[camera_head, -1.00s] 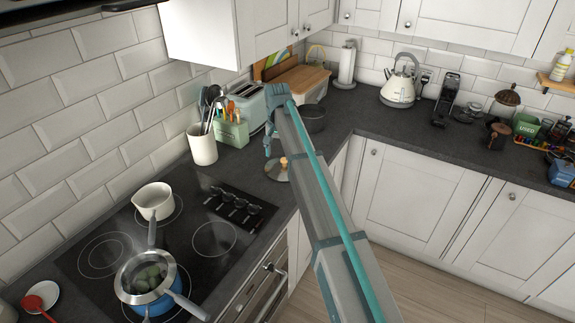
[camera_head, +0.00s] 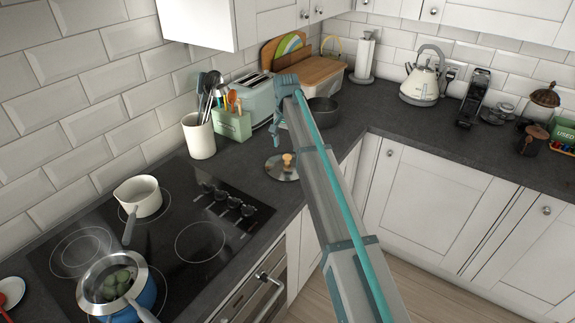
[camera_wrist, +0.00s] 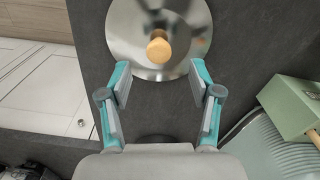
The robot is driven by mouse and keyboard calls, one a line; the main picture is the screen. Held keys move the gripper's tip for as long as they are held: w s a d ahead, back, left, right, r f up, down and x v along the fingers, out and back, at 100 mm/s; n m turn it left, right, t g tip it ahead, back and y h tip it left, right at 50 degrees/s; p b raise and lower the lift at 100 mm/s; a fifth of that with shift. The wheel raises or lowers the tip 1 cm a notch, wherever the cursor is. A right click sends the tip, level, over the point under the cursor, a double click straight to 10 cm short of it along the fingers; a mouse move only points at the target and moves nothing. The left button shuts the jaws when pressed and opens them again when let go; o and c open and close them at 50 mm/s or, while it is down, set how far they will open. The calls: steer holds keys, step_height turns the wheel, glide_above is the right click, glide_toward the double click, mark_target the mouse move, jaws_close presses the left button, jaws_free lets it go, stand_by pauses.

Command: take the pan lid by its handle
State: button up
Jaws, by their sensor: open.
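The pan lid (camera_head: 279,174) lies on the slate worktop beside the hob. It is a round shiny metal disc with a wooden knob handle (camera_head: 287,158). In the wrist view the lid (camera_wrist: 128,30) is cut off by the top edge, and its handle (camera_wrist: 159,48) stands near the picture's middle. My gripper (camera_wrist: 160,79) is open and empty. In the wrist view its fingers straddle the handle's line, with the handle ahead of the fingertips and not between them. In the head view my gripper (camera_head: 277,138) is just above and behind the lid; my arm hides part of the worktop.
A white utensil crock (camera_head: 199,137), a green box (camera_head: 232,126) and a toaster (camera_head: 252,100) stand along the wall. A dark pot (camera_head: 323,113) stands right of my gripper. The hob holds a white saucepan (camera_head: 142,196) and a blue pot (camera_head: 140,296). The worktop's front edge is close to the lid.

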mark_target(287, 156)
steer(key=shift+w+d+f+p, duration=0.1)
steer(key=shift+f+p, duration=0.6)
steer(key=shift+f, duration=1.1)
steer(key=shift+d+f+p, duration=0.1)
steer(key=shift+f+p, duration=0.6)
steer(key=shift+f, duration=1.05)
jaws_close()
